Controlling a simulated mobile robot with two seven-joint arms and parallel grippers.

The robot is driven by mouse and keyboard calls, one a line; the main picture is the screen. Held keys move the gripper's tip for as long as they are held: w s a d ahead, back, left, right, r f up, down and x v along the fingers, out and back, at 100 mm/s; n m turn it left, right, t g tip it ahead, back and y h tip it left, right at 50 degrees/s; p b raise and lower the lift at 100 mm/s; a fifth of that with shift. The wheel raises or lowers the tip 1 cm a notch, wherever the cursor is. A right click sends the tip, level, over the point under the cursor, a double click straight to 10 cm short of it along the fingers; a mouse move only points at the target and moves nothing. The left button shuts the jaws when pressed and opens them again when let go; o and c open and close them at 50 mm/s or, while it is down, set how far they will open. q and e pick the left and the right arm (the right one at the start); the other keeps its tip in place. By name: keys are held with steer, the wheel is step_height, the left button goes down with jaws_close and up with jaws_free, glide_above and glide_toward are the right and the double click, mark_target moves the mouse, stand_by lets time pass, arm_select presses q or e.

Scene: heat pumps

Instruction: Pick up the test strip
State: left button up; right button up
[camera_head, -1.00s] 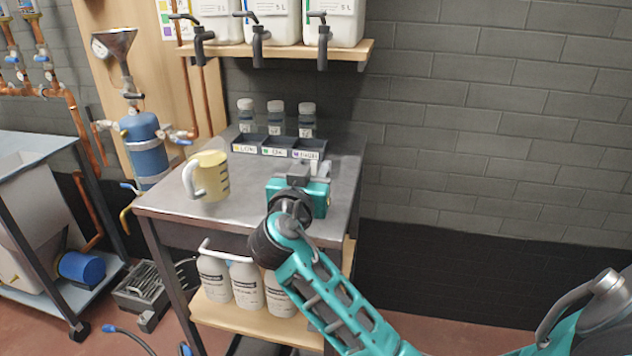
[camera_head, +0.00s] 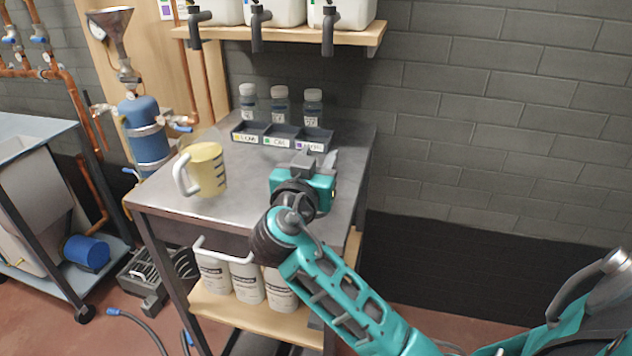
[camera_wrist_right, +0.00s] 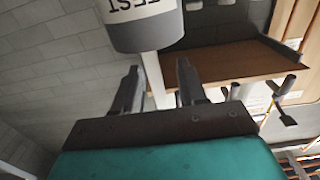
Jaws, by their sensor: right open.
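My right gripper (camera_head: 306,158) is over the right side of the metal table, its fingers pointing towards the back wall. In the right wrist view the gripper (camera_wrist_right: 158,88) is open, with a dark finger on each side. A narrow white strip (camera_wrist_right: 153,78) lies between the fingers, with gaps beside it. It runs up to a grey-white cylinder (camera_wrist_right: 145,30) whose printed lettering, apparently "TEST", is upside down. The cylinder's far end is cut off. In the head view a small pale object (camera_head: 331,160) shows behind the gripper, mostly hidden. My left gripper is out of view.
The metal table (camera_head: 240,205) holds a yellow measuring jug (camera_head: 208,168) on the left. A dark sectioned tray (camera_head: 281,136) and three lidded bottles (camera_head: 280,103) stand at the back. A wooden shelf (camera_head: 350,38) with taps hangs above. White bottles (camera_head: 248,282) sit below.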

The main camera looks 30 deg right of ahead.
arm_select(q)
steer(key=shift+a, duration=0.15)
arm_select(e)
steer(key=c, duration=0.7)
jaws_close()
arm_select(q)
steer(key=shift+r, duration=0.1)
arm_select(e)
steer(key=shift+r, duration=0.5)
arm_select(q)
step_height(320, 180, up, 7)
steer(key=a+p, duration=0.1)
steer(key=p, duration=0.8)
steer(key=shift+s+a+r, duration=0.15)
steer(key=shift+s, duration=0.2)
arm_select(e)
step_height(320, 180, up, 26)
